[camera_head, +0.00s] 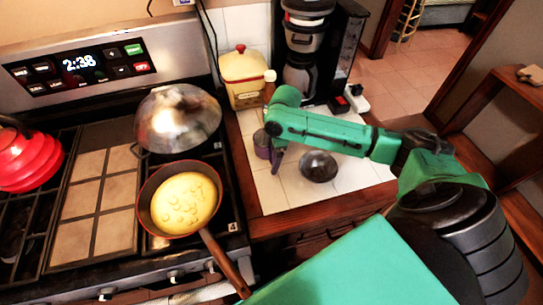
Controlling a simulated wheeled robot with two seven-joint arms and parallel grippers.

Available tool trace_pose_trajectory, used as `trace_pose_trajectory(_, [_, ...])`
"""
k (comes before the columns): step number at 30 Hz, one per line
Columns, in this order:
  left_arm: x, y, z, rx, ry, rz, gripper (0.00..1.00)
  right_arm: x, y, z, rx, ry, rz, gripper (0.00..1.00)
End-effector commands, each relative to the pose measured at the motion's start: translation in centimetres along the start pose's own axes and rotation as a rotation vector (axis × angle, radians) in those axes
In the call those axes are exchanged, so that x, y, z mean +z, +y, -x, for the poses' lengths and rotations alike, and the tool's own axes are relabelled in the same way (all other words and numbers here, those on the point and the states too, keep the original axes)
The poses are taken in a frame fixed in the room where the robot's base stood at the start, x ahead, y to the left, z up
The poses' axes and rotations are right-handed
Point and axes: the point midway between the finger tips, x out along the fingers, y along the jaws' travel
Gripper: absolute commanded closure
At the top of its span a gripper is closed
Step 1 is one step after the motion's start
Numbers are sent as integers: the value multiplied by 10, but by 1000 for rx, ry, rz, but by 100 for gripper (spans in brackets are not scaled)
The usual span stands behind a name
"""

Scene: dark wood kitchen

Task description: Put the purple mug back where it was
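The dark purple mug (262,144) stands or is held at the left part of the white tiled counter (285,190), just right of the stove. My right arm reaches in from the right, and its gripper (275,158) points down at the mug's right side. The gripper overlaps the mug in the picture and partly hides it. I cannot tell whether the fingers are closed on it or whether the mug touches the counter. My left gripper is not in view.
A dark round bowl (319,166) sits right of the gripper. A yellow canister (243,77) and a coffee maker (305,60) stand behind. On the stove are a pan with yellow food (185,203), a metal dome (178,118) and a red kettle (30,160). Front counter tiles are clear.

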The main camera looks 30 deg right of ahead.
Motion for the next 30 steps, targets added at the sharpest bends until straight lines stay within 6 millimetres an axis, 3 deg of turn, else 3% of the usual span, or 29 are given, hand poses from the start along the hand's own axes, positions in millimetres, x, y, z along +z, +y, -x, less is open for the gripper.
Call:
trace_pose_trajectory(8, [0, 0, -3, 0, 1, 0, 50, 0, 1, 12, 3, 0, -1, 13])
trace_pose_trajectory(18, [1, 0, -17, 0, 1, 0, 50, 0, 1, 98, 6, 1, 1, 13])
trace_pose_trajectory(21, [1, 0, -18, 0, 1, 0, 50, 0, 1, 115, 3, 0, -2, 13])
trace_pose_trajectory(30, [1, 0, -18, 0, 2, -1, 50, 0, 0, 123, -1, 0, -2, 13])
